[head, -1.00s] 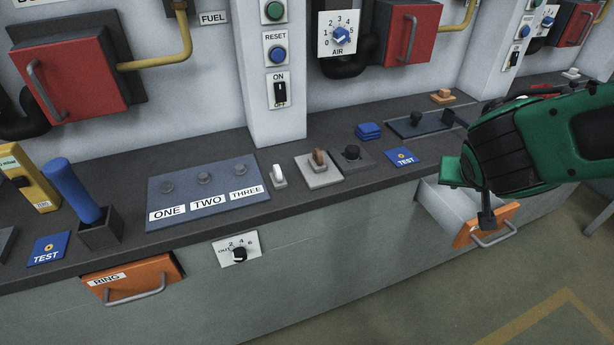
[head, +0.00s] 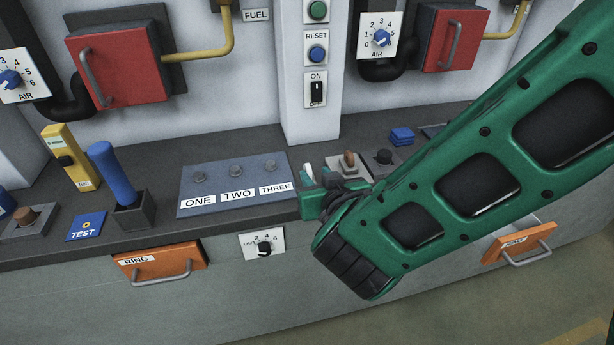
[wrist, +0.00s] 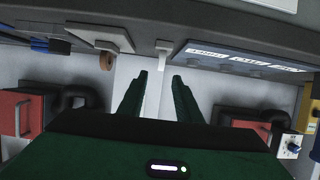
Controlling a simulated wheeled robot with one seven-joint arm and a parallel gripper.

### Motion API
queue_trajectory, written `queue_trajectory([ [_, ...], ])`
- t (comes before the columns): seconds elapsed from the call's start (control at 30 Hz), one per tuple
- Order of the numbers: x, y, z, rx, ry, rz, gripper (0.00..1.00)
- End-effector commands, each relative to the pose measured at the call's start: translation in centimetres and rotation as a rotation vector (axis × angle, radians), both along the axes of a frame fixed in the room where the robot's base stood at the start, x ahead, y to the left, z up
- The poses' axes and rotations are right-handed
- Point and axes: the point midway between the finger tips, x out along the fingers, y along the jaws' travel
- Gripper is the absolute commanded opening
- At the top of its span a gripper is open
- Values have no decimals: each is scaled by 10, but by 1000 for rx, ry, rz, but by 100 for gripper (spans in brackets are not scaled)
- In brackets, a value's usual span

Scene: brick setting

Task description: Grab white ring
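A small white upright piece (head: 308,174) stands on the dark counter, just right of the blue-grey ONE TWO THREE panel. It is the only loose-looking white piece near my gripper; a ring shape cannot be made out. It also shows in the wrist view (wrist: 163,50), beyond and between my fingertips. My gripper (head: 325,197) is at the counter's front edge beside this piece, and my arm hides part of the counter. In the wrist view my gripper (wrist: 160,76) is open, with nothing between its two green fingers.
The ONE TWO THREE panel (head: 238,186) is left of my gripper. An orange RING drawer (head: 160,265) is shut below. The right orange drawer (head: 518,243) is at the lower right.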

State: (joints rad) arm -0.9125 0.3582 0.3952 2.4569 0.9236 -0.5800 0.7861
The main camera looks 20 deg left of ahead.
Motion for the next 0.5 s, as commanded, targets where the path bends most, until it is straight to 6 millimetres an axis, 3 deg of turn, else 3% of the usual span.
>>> queue_trajectory([
  [0.5, 42, 27, -19, -1, 2, -3, 31],
])
